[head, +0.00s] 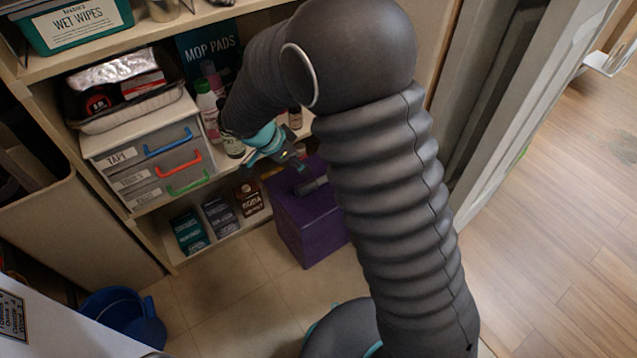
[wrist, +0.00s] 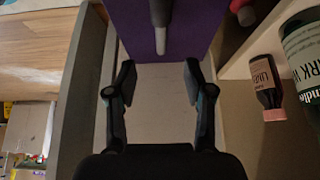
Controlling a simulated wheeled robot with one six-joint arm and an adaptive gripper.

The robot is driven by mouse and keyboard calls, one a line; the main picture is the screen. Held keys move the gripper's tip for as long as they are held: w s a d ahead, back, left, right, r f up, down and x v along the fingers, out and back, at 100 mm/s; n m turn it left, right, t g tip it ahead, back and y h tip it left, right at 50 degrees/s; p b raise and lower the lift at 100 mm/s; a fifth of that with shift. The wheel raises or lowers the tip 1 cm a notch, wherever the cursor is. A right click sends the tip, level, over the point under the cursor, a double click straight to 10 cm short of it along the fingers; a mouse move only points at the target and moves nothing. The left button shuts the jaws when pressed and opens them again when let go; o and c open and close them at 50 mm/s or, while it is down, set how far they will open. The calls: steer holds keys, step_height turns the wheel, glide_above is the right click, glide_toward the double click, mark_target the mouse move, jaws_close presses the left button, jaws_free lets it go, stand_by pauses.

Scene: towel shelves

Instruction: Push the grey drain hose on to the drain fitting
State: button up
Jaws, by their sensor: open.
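My gripper (head: 290,160) is open and empty, out in front of the shelves and close above a purple box. In the wrist view its two black fingers (wrist: 160,85) stand apart with a pale flat surface behind them. The purple box (head: 308,225) stands on the floor; it also shows at the top of the wrist view (wrist: 195,35). A short grey cylinder (head: 312,186) is at the box's top; a grey rod (wrist: 161,25) shows over the purple in the wrist view, ahead of the fingers. I cannot tell whether it is the drain hose. No drain fitting is recognisable.
Bottles (head: 208,108) crowd the shelf beside my gripper. A dark bottle with a pink cap (wrist: 265,78) and a larger green bottle (wrist: 305,50) are at the wrist view's right. A drawer unit (head: 150,160) stands left, a blue bucket (head: 118,315) on the floor. Tiled floor in front is clear.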

mark_target(320, 180)
steer(key=x, duration=1.3)
steer(key=shift+f+p, duration=0.3)
steer(key=shift+f, duration=0.1)
steer(key=shift+c, duration=0.2)
jaws_close()
